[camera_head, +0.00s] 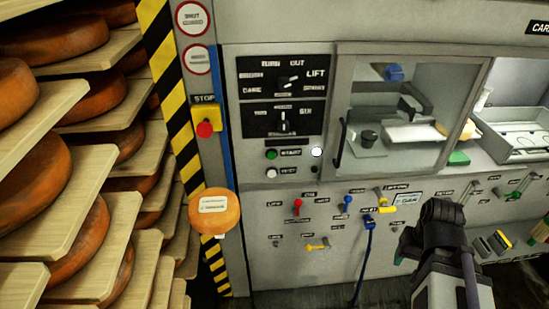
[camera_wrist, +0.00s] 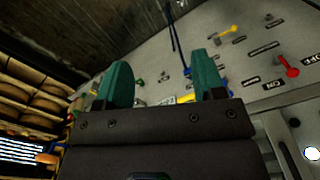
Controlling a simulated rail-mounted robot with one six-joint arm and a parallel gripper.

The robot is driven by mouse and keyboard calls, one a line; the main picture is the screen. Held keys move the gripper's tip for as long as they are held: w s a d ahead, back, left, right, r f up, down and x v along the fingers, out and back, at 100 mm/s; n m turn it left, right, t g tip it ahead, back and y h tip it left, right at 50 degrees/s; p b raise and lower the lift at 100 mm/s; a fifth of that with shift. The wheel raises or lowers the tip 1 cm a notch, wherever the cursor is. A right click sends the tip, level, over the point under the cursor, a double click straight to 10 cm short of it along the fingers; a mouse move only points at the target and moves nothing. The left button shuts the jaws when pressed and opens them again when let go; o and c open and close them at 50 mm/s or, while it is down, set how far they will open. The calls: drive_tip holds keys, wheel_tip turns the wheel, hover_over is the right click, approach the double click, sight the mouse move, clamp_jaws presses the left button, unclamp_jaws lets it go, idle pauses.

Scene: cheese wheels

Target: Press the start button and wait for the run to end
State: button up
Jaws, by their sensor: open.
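The green start button (camera_head: 271,154) sits on the grey machine panel, left of a label that reads START. A white button (camera_head: 271,172) is just below it. A round white light (camera_head: 317,152) is to the right of the label. My gripper (camera_wrist: 163,85) shows two teal fingers spread apart with nothing between them in the wrist view. In the head view, my dark wrist is at the lower right, well to the right of and below the start button, apart from it. The fingers are hard to make out there. I cannot make out the start button in the wrist view.
A red stop button (camera_head: 204,130) on a yellow box is left of the panel. Two dials (camera_head: 283,122) are above the start button. Levers, including a red one (camera_head: 298,206), and a blue cable (camera_head: 366,250) are below. A glazed cabinet (camera_head: 345,75) is right; cheese shelves (camera_head: 45,95) are left.

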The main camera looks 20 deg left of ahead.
idle(0.4)
clamp_jaws()
idle(0.4)
idle(1.1)
